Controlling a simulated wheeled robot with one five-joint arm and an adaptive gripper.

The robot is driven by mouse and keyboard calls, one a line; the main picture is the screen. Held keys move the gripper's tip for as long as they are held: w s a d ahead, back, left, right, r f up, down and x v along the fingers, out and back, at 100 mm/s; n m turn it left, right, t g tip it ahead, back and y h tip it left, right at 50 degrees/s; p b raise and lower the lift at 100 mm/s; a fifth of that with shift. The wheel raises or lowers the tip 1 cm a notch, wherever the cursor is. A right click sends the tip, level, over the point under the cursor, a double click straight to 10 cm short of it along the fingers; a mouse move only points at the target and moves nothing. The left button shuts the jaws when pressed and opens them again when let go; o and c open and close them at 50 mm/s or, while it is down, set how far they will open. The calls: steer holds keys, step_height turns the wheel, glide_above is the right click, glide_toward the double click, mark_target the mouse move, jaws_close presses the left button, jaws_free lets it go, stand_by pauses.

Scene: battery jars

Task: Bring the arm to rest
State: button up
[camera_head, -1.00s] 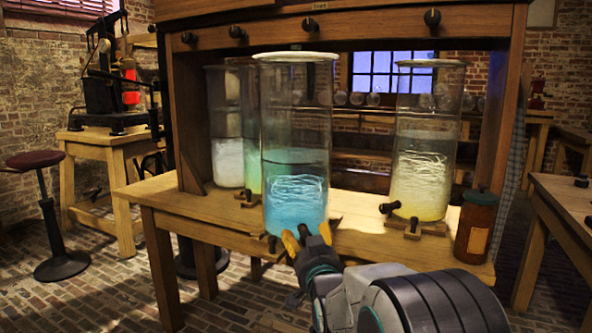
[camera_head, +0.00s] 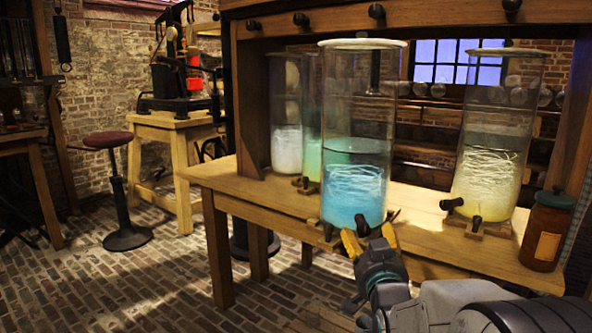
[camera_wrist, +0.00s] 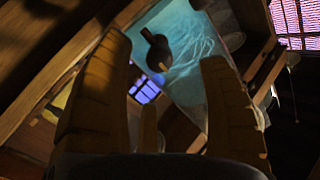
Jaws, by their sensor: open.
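My gripper (camera_head: 368,238) has yellow fingertips and is at the front edge of the wooden table, just in front of the base of the jar with blue liquid (camera_head: 355,190). In the wrist view my gripper (camera_wrist: 165,110) has its two yellow fingers spread apart with nothing held between them. The blue jar (camera_wrist: 192,60) shows beyond them, with a dark round knob (camera_wrist: 156,50) in front of it. Whether a finger touches the jar or its fittings I cannot tell.
The wooden table (camera_head: 235,195) also bears a jar with yellowish liquid (camera_head: 488,175), two jars further back and a brown lidded pot (camera_head: 546,232) at the right. A stool (camera_head: 122,190) stands at the left. The brick floor (camera_head: 130,275) is clear in front of it.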

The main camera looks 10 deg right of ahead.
steer(key=shift+a+r+p, duration=0.15)
steer(key=shift+r+p, duration=0.3)
steer(key=shift+p, duration=0.15)
steer(key=s+a+r+n+g+y+p, duration=0.1)
steer(key=s+a+r+g+p, duration=0.3)
steer(key=s+r+p, duration=0.4)
steer(key=s+a+r+n+g+y+p, duration=0.2)
steer(key=s+r+p, duration=0.7)
steer(key=p, duration=1)
steer(key=s+a+r+n+g+y+p, duration=0.2)
steer(key=s+a+r+n+g+p, duration=0.2)
steer(key=s+p, duration=0.7)
steer(key=shift+s+a+r+n+g+p, duration=0.35)
steer(key=shift+a+r+g+p, duration=1.1)
steer(key=shift+r+g, duration=0.95)
steer(key=shift+d+r+t, duration=0.15)
steer(key=shift+r+t, duration=0.2)
steer(key=shift+t, duration=0.05)
steer(key=shift+c, duration=0.2)
